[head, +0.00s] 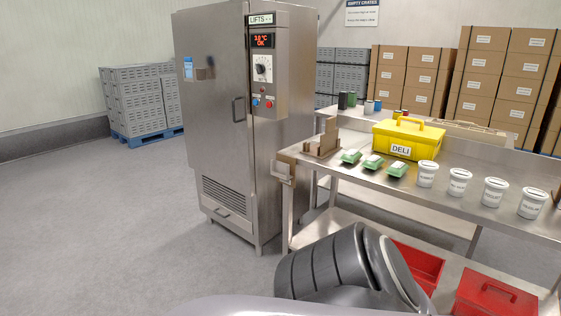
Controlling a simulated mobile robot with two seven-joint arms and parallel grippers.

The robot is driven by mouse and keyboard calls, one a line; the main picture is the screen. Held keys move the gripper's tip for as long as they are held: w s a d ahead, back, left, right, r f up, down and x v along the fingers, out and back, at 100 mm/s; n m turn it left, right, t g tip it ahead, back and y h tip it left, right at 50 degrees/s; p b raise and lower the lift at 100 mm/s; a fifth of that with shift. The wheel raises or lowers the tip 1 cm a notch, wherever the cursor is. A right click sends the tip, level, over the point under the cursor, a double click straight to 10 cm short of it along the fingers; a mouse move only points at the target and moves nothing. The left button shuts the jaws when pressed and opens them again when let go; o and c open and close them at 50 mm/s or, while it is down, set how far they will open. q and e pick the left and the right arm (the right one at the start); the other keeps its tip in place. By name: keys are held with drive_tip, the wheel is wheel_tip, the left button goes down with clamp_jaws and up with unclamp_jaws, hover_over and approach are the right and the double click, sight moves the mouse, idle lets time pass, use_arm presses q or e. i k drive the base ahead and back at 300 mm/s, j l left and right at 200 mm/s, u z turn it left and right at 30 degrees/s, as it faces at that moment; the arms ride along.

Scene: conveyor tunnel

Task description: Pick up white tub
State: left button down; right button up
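Several white tubs with dark lettering stand upright in a row along the front of the steel table at the right. The leftmost white tub (427,174) is near the green packs. Another white tub (459,182) stands to its right, then a third white tub (494,191). The rightmost white tub (532,203) is nearest the right edge of the view. A dark grey arm part of mine shows at the bottom centre, below the table front. Neither gripper is in view.
The steel table (385,185) also carries green packs (373,162), a yellow DELI box (408,140) and a brown wooden holder (324,143). Red crates (495,295) sit low under it. A steel cabinet (220,120) stands left of the table. The floor at left is clear.

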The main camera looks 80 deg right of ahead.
sight(532, 200)
drive_tip(key=z, duration=4.1)
